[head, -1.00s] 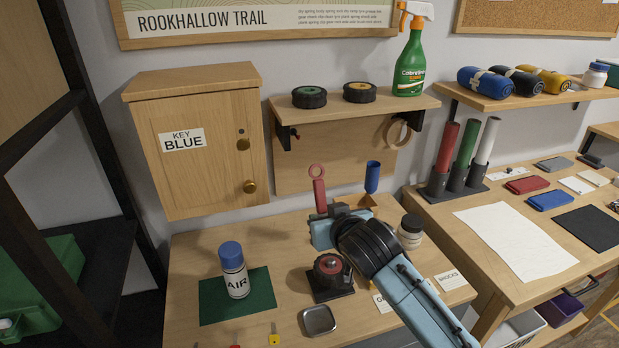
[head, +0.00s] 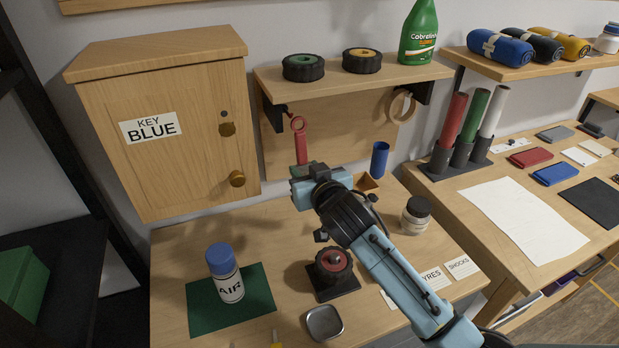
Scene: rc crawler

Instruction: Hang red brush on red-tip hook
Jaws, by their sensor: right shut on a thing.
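The red brush (head: 301,146) stands upright in my right gripper (head: 303,171), its ring end up. The gripper is shut on the brush's lower part, and its jaws hide the bottom end. The red-tip hook (head: 283,108) is under the left end of the wall shelf. The brush's ring is just below and right of this hook in the picture. I cannot tell how far apart they are in depth. My left gripper is not in view.
The wall shelf (head: 436,72) carries two wheels and a green bottle (head: 418,34). A tan tape ring (head: 402,106) hangs at its right end. A wooden key cabinet (head: 180,130) is close on the left. A blue cylinder (head: 380,159) and jar (head: 416,214) stand right of my gripper.

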